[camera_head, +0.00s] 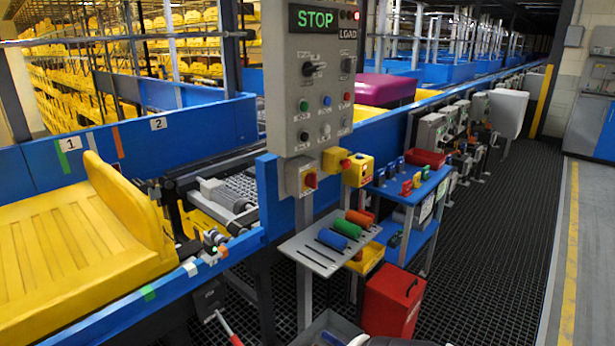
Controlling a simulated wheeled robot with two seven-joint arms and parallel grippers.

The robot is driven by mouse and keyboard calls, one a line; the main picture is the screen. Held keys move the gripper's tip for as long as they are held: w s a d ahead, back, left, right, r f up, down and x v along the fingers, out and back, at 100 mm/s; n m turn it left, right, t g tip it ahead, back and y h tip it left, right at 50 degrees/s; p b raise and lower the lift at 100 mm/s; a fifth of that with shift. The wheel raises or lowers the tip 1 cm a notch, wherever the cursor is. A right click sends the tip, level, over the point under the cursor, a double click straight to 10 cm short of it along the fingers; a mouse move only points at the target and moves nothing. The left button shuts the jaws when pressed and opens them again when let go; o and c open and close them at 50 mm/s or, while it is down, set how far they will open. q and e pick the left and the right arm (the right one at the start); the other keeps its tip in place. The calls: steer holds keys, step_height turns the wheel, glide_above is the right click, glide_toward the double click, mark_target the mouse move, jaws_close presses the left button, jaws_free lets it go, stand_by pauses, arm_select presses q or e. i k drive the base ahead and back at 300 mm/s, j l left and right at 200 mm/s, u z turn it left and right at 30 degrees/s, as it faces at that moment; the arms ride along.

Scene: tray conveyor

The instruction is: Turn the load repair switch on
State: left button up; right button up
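The grey control panel (318,110) stands upright at centre, with a green lit STOP display (314,18) and a LOAD label (348,33) at its top. A larger black rotary switch (313,68) sits at the panel's left and a smaller dark switch (348,64) at its right. Their small labels are unreadable, so I cannot tell which is the load repair switch or its setting. Below are several coloured buttons, including a green one (304,105), a blue one (327,100) and a red one (347,97).
A grey box with a red knob (310,180) and a yellow box with a red button (357,170) are below the panel. A shelf (315,262) with coloured cylinders juts out beneath. A yellow tray (75,240) lies on the left conveyor. The grated walkway (490,250) is clear.

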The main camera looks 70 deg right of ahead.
mark_target(310, 179)
steer(key=z, duration=2.05)
steer(key=i+l+u, duration=0.1)
steer(key=l, duration=0.25)
steer(key=i+l+u, duration=0.1)
steer(key=i+l, duration=0.15)
steer(key=l, duration=0.15)
steer(key=i+l+u, duration=0.1)
steer(key=l, duration=0.3)
steer(key=i+l+u, duration=0.1)
steer(key=i+l, duration=0.15)
steer(key=l, duration=0.15)
steer(key=i+l+u, duration=0.1)
steer(key=l, duration=0.3)
steer(key=i+l+u, duration=0.1)
steer(key=l, duration=0.3)
steer(key=i+l+u, duration=0.1)
steer(key=l, duration=0.35)
steer(key=i+l+u, duration=0.1)
steer(key=l, duration=0.35)
steer(key=i, duration=0.05)
